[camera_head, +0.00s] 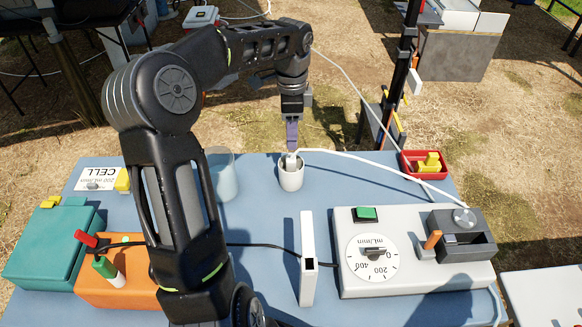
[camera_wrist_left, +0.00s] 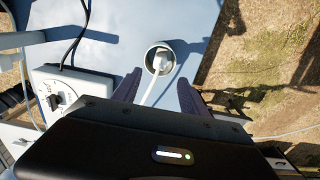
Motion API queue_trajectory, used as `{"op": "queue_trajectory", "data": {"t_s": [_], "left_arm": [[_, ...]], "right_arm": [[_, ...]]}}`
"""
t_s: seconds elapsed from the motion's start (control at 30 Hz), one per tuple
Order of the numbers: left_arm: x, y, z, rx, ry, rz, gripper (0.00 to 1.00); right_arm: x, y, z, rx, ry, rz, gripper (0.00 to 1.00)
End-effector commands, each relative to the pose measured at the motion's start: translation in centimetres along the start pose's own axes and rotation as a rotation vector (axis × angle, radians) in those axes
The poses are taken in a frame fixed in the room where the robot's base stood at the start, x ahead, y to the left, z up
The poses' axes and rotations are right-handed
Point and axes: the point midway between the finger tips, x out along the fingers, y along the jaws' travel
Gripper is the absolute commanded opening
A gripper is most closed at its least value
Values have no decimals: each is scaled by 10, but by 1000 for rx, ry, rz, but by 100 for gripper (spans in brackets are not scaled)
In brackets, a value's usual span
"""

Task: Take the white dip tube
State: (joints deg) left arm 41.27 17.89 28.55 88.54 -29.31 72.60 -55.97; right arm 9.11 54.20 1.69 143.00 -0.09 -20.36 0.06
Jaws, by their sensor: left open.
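A white cup (camera_head: 291,181) stands near the far edge of the blue table, and it also shows in the left wrist view (camera_wrist_left: 149,63). The white dip tube (camera_head: 362,159) has its end in the cup and runs off to the right; in the left wrist view the tube (camera_wrist_left: 155,86) comes out of the cup toward me. My left gripper (camera_head: 291,146) points down just above the cup. In the left wrist view my left gripper (camera_wrist_left: 158,92) has its fingers apart, one on each side of the tube. I cannot tell whether they touch it. My right gripper is not in view.
A grey pump box (camera_head: 354,284) with dial and green button stands at the right. A red tray (camera_head: 410,174) with yellow pieces sits at the back right. A clear beaker (camera_head: 223,178) is left of the cup. A white upright panel (camera_head: 307,232) stands nearer.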

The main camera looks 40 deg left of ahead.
Motion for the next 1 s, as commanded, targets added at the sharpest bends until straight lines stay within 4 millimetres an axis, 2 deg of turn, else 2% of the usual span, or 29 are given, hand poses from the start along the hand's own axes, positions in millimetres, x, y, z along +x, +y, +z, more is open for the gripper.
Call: {"op": "queue_trajectory", "data": {"t_s": [0.23, 0.63, 0.9, 1.0], "left_arm": [[23, 0, 0, 0, -1, 2, 51], [31, 0, 1, 0, 0, 3, 51], [68, 0, 2, 0, 0, 4, 51], [75, 0, 2, -1, -1, 1, 51]], "right_arm": [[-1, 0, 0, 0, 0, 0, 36], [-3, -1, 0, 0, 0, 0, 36], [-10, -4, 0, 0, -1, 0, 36], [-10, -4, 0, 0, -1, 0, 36]]}}
